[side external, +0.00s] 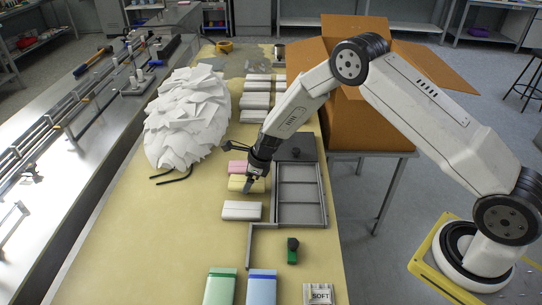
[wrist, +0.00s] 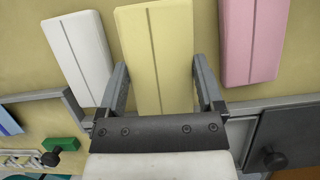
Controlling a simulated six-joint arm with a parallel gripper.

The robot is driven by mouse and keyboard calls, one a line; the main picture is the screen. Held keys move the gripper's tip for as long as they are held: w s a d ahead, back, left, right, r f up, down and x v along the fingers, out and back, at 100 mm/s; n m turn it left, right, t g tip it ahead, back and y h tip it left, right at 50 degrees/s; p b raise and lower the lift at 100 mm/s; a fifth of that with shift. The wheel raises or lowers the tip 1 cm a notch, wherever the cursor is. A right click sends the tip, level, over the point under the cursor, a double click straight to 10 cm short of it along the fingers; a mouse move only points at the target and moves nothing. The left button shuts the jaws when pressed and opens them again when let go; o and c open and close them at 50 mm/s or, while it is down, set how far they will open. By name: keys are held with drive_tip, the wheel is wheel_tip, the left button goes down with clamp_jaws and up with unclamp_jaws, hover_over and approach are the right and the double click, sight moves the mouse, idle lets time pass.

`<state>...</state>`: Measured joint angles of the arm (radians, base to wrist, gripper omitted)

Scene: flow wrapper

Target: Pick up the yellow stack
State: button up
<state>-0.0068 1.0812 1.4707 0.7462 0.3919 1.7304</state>
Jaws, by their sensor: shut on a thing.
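The yellow stack (side external: 237,184) is a pale yellow block on the tan table, between a pink stack (side external: 238,167) and a white stack (side external: 242,210). In the wrist view the yellow stack (wrist: 158,50) lies between the two fingers of my gripper (wrist: 158,85), with a dark line along its top. My gripper (side external: 254,184) is shut on the yellow stack at its right end in the side view. The pink stack (wrist: 252,40) and white stack (wrist: 80,55) lie on either side in the wrist view. I cannot tell whether the yellow stack is clear of the table.
A grey compartment tray (side external: 325,190) lies right of the stacks. A pile of white sheets (side external: 186,118) stands at the left. More white stacks (side external: 256,100) line the back. Green (side external: 220,287) and blue (side external: 262,287) packs and a small green-and-black item (side external: 292,252) are at the front.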

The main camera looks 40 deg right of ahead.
drive_tip(key=s+d+r, duration=0.1)
drive_tip(key=s+r, duration=0.9)
drive_tip(key=s, duration=0.4)
drive_tip(key=shift+r, duration=0.4)
